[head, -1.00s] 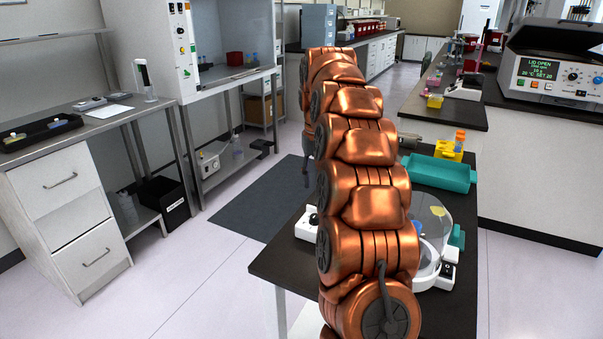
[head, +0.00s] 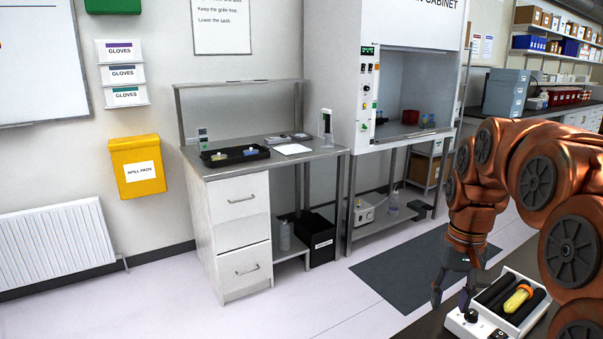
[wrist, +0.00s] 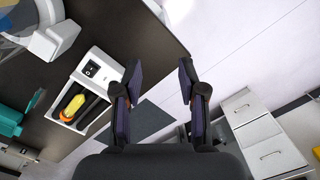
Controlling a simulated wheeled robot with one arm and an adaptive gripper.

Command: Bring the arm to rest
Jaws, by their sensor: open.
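My arm, copper coloured, reaches in from the right of the head view. My gripper (head: 452,292) points down beside a white device at the near table's edge. In the wrist view my gripper (wrist: 160,88) has its two dark fingers apart, with nothing between them but floor behind. The white device (head: 463,325) has dark rollers and a yellow tube with an orange end (head: 517,299) lying on them. In the wrist view the device (wrist: 97,70) is left of the fingers, and I see no contact.
The dark table (wrist: 120,25) carries a teal tray (wrist: 10,121). A steel bench (head: 322,150) with white drawers (head: 243,232) stands by the wall, next to a cabinet (head: 365,100). A dark mat (head: 400,272) lies on the floor. The floor at the left is clear.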

